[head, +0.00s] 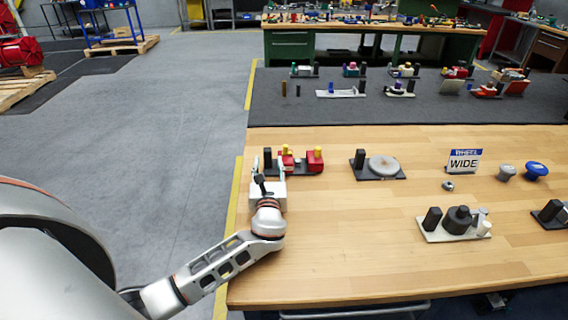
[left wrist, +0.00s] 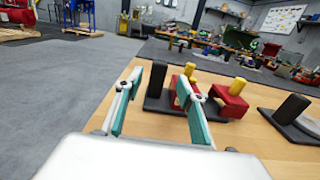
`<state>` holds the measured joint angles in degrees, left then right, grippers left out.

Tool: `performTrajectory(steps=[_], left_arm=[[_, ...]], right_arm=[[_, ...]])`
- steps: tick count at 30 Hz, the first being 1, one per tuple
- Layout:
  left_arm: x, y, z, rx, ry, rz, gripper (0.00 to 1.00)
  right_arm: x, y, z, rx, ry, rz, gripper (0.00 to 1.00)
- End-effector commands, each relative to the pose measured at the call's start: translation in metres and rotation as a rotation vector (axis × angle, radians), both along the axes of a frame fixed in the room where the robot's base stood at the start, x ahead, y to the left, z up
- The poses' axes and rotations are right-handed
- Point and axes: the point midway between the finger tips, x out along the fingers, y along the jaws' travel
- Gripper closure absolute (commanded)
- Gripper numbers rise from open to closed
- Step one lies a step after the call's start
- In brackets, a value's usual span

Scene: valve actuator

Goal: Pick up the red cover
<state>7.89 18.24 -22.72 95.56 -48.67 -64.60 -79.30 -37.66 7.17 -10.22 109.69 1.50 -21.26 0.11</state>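A black fixture (head: 300,173) near the table's far left corner carries two red pieces with yellow knobs. The right red piece (head: 315,160) is block-like; it also shows in the left wrist view (left wrist: 228,104). The left red piece (head: 287,159) is partly hidden by my right-hand finger in the left wrist view. I cannot tell which one is the cover. My left gripper (head: 267,182) is just in front of the fixture's left part. In the left wrist view its fingers (left wrist: 160,82) are apart and empty, with the fixture beyond them. My right gripper is not in view.
A black post (head: 267,156) stands at the fixture's left end. A black base with a grey disc (head: 383,166) is to the right. A white plate with black cylinders (head: 455,236) is nearer. The table's front middle is clear.

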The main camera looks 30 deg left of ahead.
Motion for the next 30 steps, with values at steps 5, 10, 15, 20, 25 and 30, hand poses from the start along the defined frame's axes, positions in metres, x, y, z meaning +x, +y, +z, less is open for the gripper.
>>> performTrajectory(steps=[5,10,15,20,25,30], left_arm=[[0.015,0.010,-0.001,0.000,-0.004,0.000,0.61],[0.034,0.025,-0.002,0.000,-0.004,0.001,0.61],[0.047,0.031,-0.001,-0.001,-0.001,0.000,0.61],[0.048,0.032,0.000,-0.001,0.000,-0.001,0.61],[0.048,0.032,0.001,-0.001,0.000,-0.001,0.79],[0.048,0.032,0.001,-0.001,0.000,-0.001,1.00]], right_arm=[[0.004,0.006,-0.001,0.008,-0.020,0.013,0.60],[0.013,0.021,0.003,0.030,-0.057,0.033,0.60],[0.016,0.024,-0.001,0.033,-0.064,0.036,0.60],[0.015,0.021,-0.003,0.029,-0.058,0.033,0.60],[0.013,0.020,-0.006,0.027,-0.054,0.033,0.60],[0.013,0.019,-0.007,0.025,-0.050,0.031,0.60]])
